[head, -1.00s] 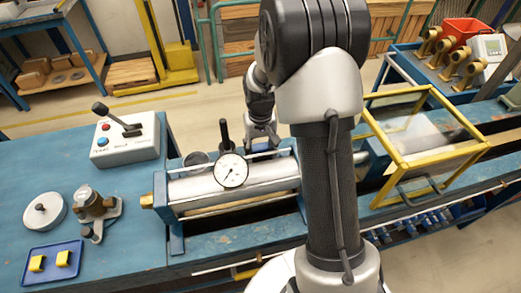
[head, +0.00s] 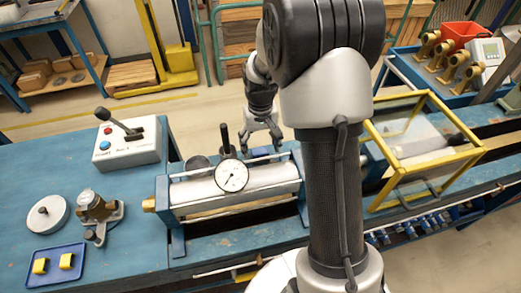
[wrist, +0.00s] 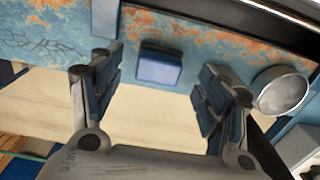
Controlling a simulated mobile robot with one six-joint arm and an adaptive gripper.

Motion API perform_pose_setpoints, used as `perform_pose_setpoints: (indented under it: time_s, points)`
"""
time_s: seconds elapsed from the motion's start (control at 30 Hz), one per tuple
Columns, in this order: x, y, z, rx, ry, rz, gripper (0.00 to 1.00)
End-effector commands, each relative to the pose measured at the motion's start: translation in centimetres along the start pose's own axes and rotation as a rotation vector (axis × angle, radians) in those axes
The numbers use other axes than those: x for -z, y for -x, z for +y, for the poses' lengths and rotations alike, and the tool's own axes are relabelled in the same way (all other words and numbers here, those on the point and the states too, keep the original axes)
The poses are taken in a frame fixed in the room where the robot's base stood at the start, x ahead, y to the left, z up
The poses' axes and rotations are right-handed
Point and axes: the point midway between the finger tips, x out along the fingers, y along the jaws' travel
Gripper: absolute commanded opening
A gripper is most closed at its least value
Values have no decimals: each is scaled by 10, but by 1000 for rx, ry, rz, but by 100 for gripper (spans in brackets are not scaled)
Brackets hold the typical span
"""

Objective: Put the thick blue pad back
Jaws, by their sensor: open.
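The thick blue pad (wrist: 160,66) is a small blue block on the worn blue bench top in the wrist view. It lies beyond and between my two spread fingers, with clear gaps on both sides. In the head view the blue pad (head: 260,152) shows only partly, behind the silver cylinder. My gripper (head: 262,143) is open and empty there, pointing down at the far side of the bench, close to the pad. I cannot tell its exact height over the pad.
The silver cylinder (head: 200,190) with a dial gauge (head: 232,176) stands in front of the pad. A round metal cup (wrist: 281,91) is right of my fingers in the wrist view. A yellow-framed guard (head: 420,150) stands to the right.

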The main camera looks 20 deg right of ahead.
Motion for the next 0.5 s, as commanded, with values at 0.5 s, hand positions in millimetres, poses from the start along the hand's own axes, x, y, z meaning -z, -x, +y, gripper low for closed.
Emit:
perform_pose_setpoints:
  time_s: [0.5]
  points:
    - [-3,82,-2,0,4,9,70]
